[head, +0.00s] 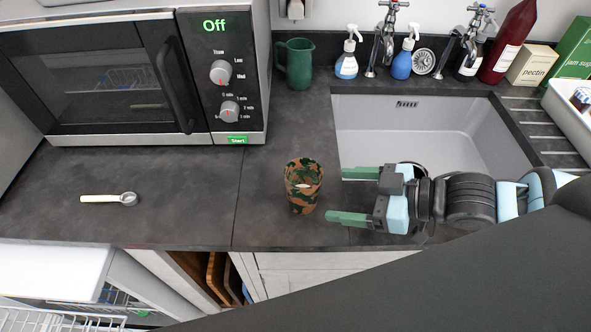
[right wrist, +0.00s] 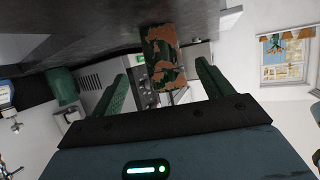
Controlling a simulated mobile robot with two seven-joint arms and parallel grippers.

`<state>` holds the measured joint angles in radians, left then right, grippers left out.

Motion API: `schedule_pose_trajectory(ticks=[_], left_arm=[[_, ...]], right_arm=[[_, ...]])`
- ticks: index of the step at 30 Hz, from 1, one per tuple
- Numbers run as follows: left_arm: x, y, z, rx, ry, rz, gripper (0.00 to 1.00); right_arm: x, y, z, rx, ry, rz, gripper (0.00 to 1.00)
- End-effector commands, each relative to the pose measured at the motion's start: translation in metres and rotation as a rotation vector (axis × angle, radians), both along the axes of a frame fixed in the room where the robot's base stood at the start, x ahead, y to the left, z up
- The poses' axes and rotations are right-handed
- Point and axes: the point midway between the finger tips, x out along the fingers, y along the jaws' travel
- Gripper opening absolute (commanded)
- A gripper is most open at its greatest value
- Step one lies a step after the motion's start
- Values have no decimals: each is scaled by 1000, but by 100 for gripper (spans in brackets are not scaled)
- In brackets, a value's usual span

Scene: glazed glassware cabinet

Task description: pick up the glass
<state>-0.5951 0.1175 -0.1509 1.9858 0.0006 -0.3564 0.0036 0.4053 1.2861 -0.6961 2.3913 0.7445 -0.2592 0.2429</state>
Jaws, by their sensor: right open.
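The glass (head: 303,187) is a camouflage-patterned tumbler in green, brown and orange. It stands upright on the dark countertop in the head view, left of the sink. My right gripper (head: 345,196) comes in from the right with its two green fingers apart and pointing at the glass. The fingertips are a short way right of the glass, and nothing is between them. In the right wrist view the glass (right wrist: 163,58) shows ahead, between the two green fingers (right wrist: 160,90). My left gripper is not in view.
A microwave (head: 140,75) marked Off stands at the back left. A green jug (head: 298,63) is behind the glass, and the sink (head: 430,130) is behind my right gripper. The counter around the glass is clear.

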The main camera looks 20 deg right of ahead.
Motion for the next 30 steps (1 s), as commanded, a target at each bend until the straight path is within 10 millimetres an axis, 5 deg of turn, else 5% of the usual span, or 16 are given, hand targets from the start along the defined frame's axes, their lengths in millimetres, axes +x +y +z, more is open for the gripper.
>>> schedule_pose_trajectory(ticks=[10, 30], left_arm=[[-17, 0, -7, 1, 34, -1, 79], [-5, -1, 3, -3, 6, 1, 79]], right_arm=[[8, 10, -5, 6, -1, -1, 79], [33, 41, -12, 5, -5, -1, 79]])
